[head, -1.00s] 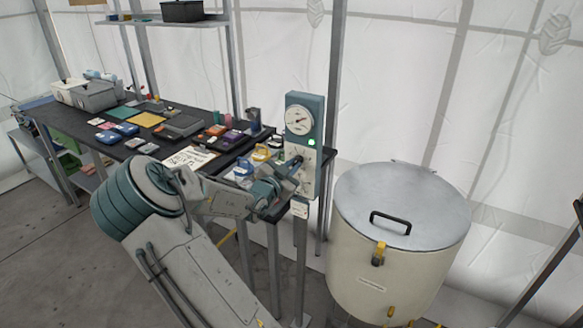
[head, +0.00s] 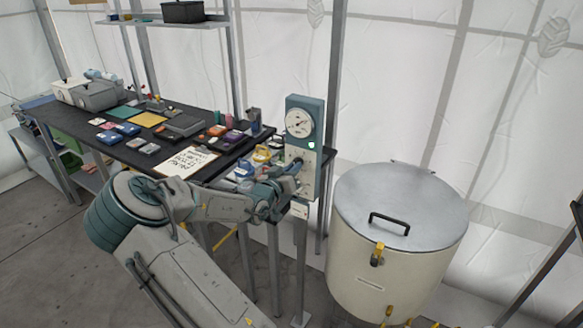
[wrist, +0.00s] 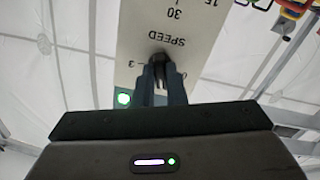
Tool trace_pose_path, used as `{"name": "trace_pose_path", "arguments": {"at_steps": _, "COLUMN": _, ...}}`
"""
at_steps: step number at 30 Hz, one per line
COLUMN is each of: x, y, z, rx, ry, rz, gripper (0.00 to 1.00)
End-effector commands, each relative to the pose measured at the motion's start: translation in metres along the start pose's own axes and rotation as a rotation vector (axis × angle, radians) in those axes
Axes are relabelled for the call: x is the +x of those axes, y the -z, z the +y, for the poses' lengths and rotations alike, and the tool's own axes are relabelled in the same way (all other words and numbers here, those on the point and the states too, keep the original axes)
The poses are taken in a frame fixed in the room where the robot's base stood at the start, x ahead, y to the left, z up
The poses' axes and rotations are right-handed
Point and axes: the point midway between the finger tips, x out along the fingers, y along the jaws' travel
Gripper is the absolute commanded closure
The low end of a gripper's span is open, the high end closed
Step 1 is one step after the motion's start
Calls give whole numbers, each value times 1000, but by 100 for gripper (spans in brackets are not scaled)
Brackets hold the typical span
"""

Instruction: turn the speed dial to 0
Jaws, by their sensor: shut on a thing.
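The speed dial's panel (head: 304,152) is a tall teal box with a pale front, standing at the right end of the workbench. It carries a round gauge (head: 299,123) and a lit green light (head: 312,146). In the wrist view the pale plate (wrist: 190,22) reads SPEED, with 30 and 15 printed on it, upside down. The dark dial knob (wrist: 160,60) sits between the fingertips of my gripper (wrist: 161,72), which is shut on it. In the head view my gripper (head: 290,184) is at the panel's lower front and hides most of the dial.
The dark workbench (head: 150,158) holds cards, small cases and a paper sheet (head: 187,161) close to my arm. A large cream drum (head: 375,275) with a grey lid stands right of the panel. Bare floor (head: 50,240) lies at the left.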

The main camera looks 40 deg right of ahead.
Motion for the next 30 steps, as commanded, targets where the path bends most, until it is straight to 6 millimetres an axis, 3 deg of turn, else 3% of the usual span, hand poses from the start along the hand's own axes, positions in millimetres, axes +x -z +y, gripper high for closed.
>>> {"name": "trace_pose_path", "arguments": {"at_steps": 18, "x": 0, "y": 0, "z": 2, "rx": -587, "ry": -2, "rz": -1, "gripper": 100}}
{"name": "trace_pose_path", "arguments": {"at_steps": 30, "x": 0, "y": -1, "z": 3, "rx": -876, "ry": -3, "rz": -2, "gripper": 100}}
